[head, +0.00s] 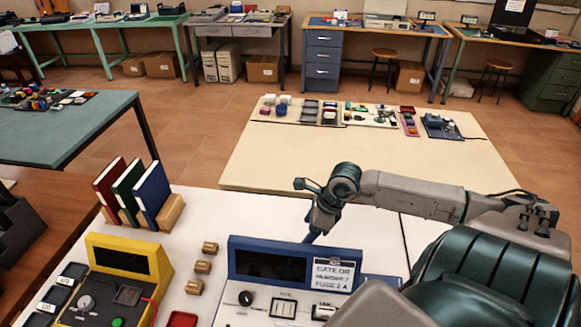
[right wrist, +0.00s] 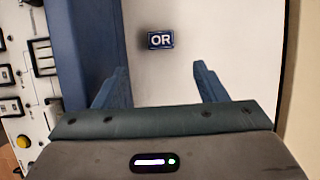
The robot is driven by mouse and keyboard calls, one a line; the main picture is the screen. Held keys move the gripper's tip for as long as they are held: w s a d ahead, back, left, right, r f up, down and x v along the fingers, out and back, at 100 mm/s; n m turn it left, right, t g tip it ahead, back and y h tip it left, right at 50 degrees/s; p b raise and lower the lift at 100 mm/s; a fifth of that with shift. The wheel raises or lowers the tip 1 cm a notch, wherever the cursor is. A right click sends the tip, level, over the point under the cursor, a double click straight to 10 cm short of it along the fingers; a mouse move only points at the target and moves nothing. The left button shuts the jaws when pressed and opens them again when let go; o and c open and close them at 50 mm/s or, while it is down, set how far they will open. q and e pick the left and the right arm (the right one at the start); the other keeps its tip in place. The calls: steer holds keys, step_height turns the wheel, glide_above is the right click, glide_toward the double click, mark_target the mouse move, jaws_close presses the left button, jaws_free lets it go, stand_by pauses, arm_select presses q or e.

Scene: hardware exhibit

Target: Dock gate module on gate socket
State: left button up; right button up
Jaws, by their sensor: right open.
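The gate module, a small dark-blue block marked "OR" (right wrist: 160,40), lies on the white table in the right wrist view. My right gripper (right wrist: 162,78) has its two blue fingers apart and empty, with the block beyond the fingertips and between their lines. In the head view my right gripper (head: 311,232) points down behind the blue console (head: 265,245) and hides the spot where the block lies. The console has a white sloped front with a knob and framed parts; I cannot tell which is the gate socket. My left gripper is not in view.
A yellow console (head: 130,255), wooden blocks (head: 203,267) and books in a wooden rack (head: 152,190) stand to the left. The white table (head: 225,215) is clear behind the console.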

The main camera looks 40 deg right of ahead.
steer(key=shift+p+x, duration=0.35)
steer(key=shift+x, duration=2.6)
steer(key=shift+w+a+f+p, duration=0.3)
steer(key=shift+f+p, duration=0.35)
steer(key=shift+p, duration=0.05)
steer(key=p+x, duration=0.1)
steer(key=x, duration=0.1)
steer(key=shift+w+f, duration=0.2)
steer(key=shift+f, duration=0.15)
steer(key=shift+w+a+f, duration=0.1)
steer(key=shift+f, duration=0.3)
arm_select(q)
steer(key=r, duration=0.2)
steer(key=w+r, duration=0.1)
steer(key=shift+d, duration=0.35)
arm_select(e)
steer(key=c, duration=1.1)
steer(key=shift+o, duration=0.2)
